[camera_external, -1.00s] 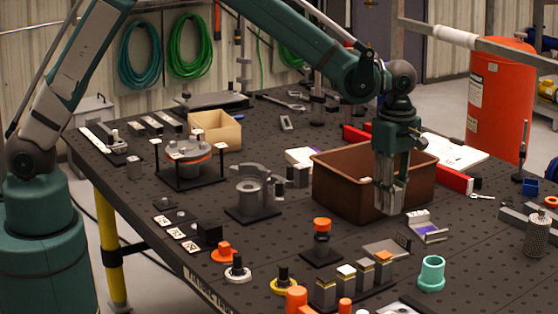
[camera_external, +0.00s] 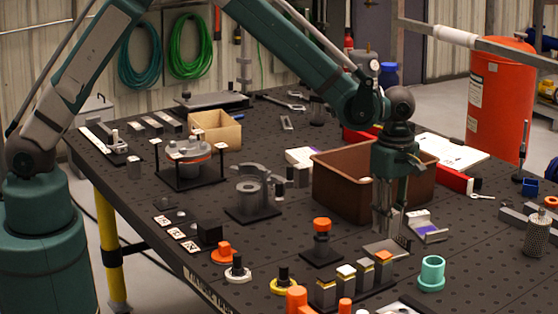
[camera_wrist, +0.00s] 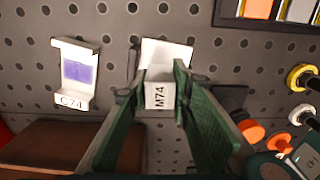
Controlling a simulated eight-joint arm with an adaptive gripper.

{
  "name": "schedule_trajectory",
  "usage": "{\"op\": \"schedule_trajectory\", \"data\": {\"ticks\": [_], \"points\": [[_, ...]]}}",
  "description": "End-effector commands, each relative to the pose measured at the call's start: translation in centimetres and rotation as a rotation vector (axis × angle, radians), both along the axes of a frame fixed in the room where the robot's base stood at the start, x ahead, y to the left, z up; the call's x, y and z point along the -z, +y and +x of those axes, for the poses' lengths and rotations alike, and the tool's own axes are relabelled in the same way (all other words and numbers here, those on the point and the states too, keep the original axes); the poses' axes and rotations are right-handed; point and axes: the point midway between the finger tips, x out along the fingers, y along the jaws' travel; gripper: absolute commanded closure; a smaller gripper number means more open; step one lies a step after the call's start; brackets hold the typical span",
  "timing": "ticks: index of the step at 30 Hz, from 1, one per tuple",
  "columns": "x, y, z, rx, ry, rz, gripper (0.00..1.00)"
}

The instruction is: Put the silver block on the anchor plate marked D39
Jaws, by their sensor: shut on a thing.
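My gripper (camera_external: 387,222) is shut on a silver block (camera_wrist: 160,76), with green fingers on both sides of it. A white face between the fingers reads M74 and appears to be on the block. Behind it lies a pale bracket-like plate (camera_wrist: 168,52), also in the external view (camera_external: 380,249); the gripper is close above it, and I cannot tell whether the block touches it. To its side is a similar plate marked C74 (camera_wrist: 71,100) with a purple patch, also in the external view (camera_external: 430,232). I can read no D39 mark in either view.
A brown bin (camera_external: 340,200) stands right behind the gripper. A row of capped blocks (camera_external: 350,285) and an orange-topped post (camera_external: 321,240) stand in front. A teal ring (camera_external: 432,273) is at the front right. Small plates with white labels (camera_external: 176,233) lie at left, unreadable.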

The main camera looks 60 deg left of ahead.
Motion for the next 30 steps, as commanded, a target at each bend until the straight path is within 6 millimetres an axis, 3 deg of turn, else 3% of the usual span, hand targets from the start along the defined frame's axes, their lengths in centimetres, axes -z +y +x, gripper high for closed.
{"op": "schedule_trajectory", "data": {"ticks": [13, 29, 30], "points": [[3.5, 0.0, 0.0, 0.000, 0.000, 0.000, 0.94], [4.2, 0.0, 0.0, 0.000, 0.000, 0.000, 0.94], [4.1, 0.0, 0.0, 0.000, 0.000, 0.000, 0.73]]}}
